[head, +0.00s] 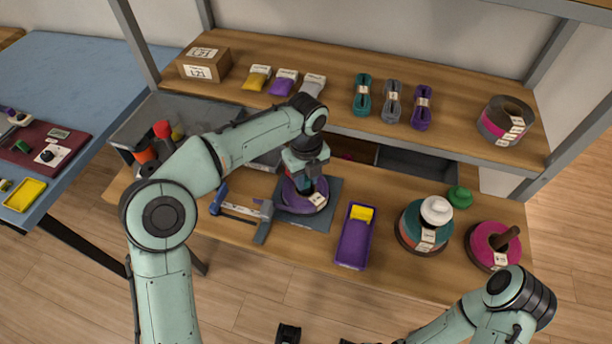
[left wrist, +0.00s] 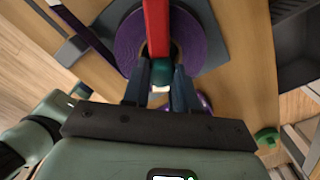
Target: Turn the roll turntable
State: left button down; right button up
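A purple roll (head: 302,202) with a white label lies on a dark grey square base (head: 320,217) on the workbench; the turntable under it is mostly hidden. The roll also shows in the left wrist view (left wrist: 128,42). My left gripper (head: 303,178) points down over the roll's middle. In the left wrist view its fingers (left wrist: 160,92) close on the green end of a red bar (left wrist: 157,28) that lies across the roll's centre. I cannot tell whether the bar touches the roll. My right arm is low at right; its gripper is at or beyond the bottom edge.
Further right stand a teal and orange spool (head: 427,228) and a magenta roll (head: 488,243). A shelf (head: 340,75) with cord bundles overhangs the bench's back.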

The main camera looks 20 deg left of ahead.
pick_arm(q)
jog(key=shift+r+n+p, duration=0.1)
jog(key=shift+n+p, duration=0.35)
jog(key=shift+n, duration=0.05)
pick_arm(e)
jog(key=shift+s+r, duration=0.1)
jog(key=shift+r, duration=0.3)
pick_arm(q)
jog(key=shift+w+n+p, duration=0.1)
jog(key=shift+n+p, duration=1.5)
jog(key=shift+n, duration=1)
jog(key=shift+w+r+n+p, duration=0.1)
jog(key=shift+n+p, duration=0.5)
jog(key=shift+n, duration=1.1)
jog(key=shift+n+p, duration=0.45)
jog(key=shift+n, duration=1.25)
jog(key=shift+w+n+p, duration=0.15)
jog(key=shift+n+p, duration=0.25)
jog(key=shift+n, duration=5.8)
pick_arm(e)
notch_tip(320, 180, up, 7)
jog(key=w, duration=0.2)
jog(key=shift+w, duration=0.2)
pick_arm(q)
jog(key=shift+a+n, duration=0.1)
jog(key=shift+n, duration=0.3)
